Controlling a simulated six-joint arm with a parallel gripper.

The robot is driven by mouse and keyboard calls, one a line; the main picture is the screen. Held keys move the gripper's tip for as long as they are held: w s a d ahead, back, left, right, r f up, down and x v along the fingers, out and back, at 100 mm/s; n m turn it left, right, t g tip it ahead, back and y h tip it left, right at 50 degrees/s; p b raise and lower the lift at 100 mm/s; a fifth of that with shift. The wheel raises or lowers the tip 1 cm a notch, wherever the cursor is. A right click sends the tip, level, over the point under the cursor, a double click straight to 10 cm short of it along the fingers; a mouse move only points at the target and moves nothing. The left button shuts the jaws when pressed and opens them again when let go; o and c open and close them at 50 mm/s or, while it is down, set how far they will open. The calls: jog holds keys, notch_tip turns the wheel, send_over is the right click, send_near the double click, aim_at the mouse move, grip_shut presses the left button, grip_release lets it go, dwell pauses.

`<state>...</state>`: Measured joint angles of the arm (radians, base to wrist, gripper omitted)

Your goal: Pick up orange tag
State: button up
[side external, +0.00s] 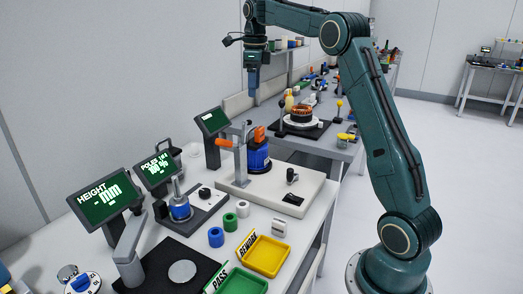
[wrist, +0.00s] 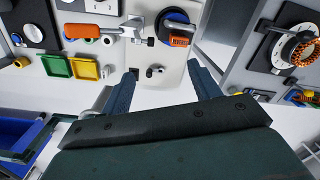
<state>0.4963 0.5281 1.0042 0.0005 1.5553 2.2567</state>
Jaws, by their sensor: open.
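A small orange piece, which looks like the orange tag (side external: 259,132), is at the top of a blue cylindrical housing (side external: 258,155) on the cream fixture. In the wrist view the orange tag (wrist: 180,41) shows at the near edge of the round blue housing (wrist: 176,16). My gripper (side external: 253,95) hangs pointing down, well above the benches and apart from the tag. In the wrist view my gripper (wrist: 162,68) has its two fingers spread wide with nothing between them. The tag lies ahead of the fingertips, above them in that picture.
A clamp with an orange handle (side external: 227,144) stands beside the housing on the cream fixture plate (side external: 302,187). Yellow (side external: 265,256) and green (side external: 240,282) trays lie in front. Display screens (side external: 104,201) stand at the left. A copper-wound stator (side external: 300,114) sits on the far bench.

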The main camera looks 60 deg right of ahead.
aim_at(259, 128)
jog(key=d+f+m, duration=0.2)
jog(key=d, duration=0.1)
jog(key=w+d+f+m, duration=0.1)
jog(key=m, duration=0.1)
jog(key=shift+w+d+g, duration=0.1)
jog(key=shift+d+g, duration=0.2)
jog(key=shift+f, duration=0.1)
jog(key=shift+f, duration=4.15)
jog(key=shift+d+f, duration=0.1)
jog(key=shift+f, duration=2.55)
jog(key=c, duration=1.1)
jog(key=shift+o, duration=0.2)
